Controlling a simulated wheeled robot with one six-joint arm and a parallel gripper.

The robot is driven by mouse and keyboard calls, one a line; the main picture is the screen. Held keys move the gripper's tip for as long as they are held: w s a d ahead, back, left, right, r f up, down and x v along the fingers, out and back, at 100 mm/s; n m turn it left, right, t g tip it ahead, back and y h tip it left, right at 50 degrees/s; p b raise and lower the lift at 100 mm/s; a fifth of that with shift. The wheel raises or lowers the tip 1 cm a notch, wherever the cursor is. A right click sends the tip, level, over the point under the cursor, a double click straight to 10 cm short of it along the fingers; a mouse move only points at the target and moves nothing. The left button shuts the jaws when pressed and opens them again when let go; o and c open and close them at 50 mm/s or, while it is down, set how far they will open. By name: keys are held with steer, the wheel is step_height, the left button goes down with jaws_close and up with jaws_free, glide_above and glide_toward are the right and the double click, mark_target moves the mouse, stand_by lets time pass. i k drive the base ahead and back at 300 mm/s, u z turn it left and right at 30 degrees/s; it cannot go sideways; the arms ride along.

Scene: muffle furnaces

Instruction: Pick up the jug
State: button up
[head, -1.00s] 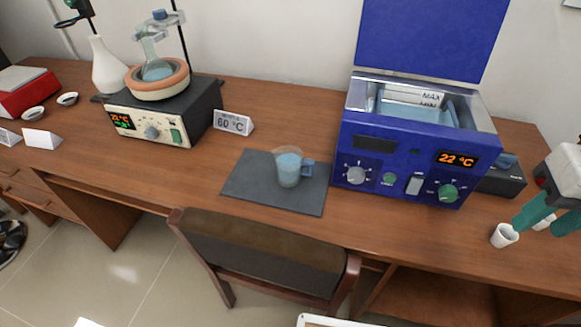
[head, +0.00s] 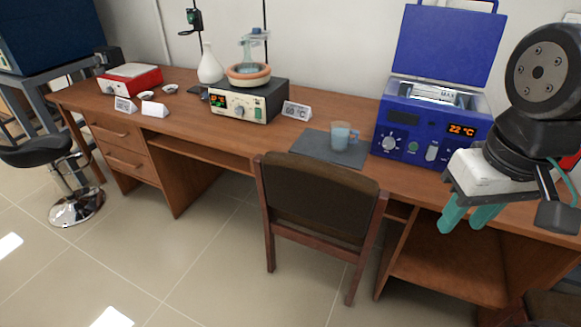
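A brown chair (head: 318,205) stands before the desk, below the mat. The blue water bath (head: 425,140), lid raised, is right of the jug. A heater with a flask (head: 248,100) and a "60 °C" sign (head: 297,110) are to its left. The floor at left front is clear.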

mark_target(340, 131)
steer(key=z, duration=1.45)
steer(key=k, duration=0.1)
steer(key=u, duration=2.75)
steer(key=i, duration=1.35)
steer(key=z, duration=0.8)
steer(key=i, duration=0.5)
steer(key=z, duration=0.45)
